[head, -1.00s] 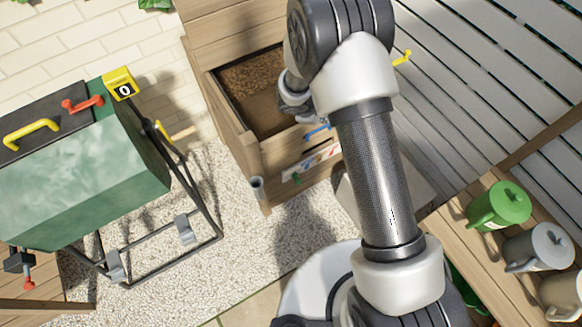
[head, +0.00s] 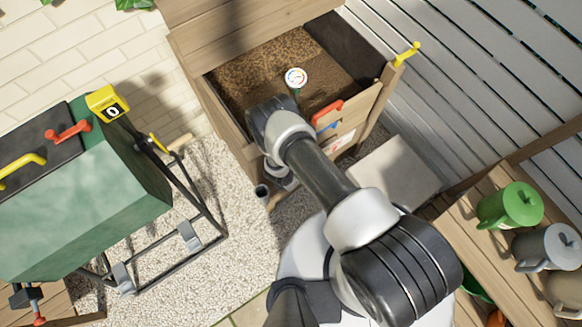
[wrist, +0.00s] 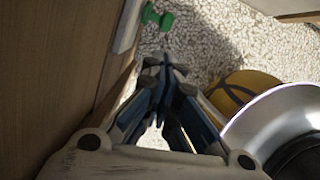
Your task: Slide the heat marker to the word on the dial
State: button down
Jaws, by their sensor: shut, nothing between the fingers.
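A round white dial (head: 296,77) with coloured marks stands on the brown compost in the wooden bin; its word is too small to read. A white strip (head: 338,147) runs along the bin's front, partly hidden by my arm. In the wrist view a green knob (wrist: 157,17) sits at the pale strip's end, just beyond my fingertips and apart from them. I cannot tell for sure that it is the heat marker. My gripper (wrist: 166,65) is shut and empty beside the wooden front. In the head view it is mostly hidden below my arm.
The wooden bin (head: 247,150) has a red piece (head: 328,112) and a blue piece (head: 328,131) on its front, and a yellow handle (head: 407,53) at its right. A green drum (head: 85,200) stands left. Gravel (head: 165,265) lies between.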

jog(key=b+x, duration=0.5)
jog(key=x, duration=0.3)
jog(key=shift+f+b, duration=0.35)
jog(key=shift+b, duration=0.05)
jog(key=shift+d, duration=0.2)
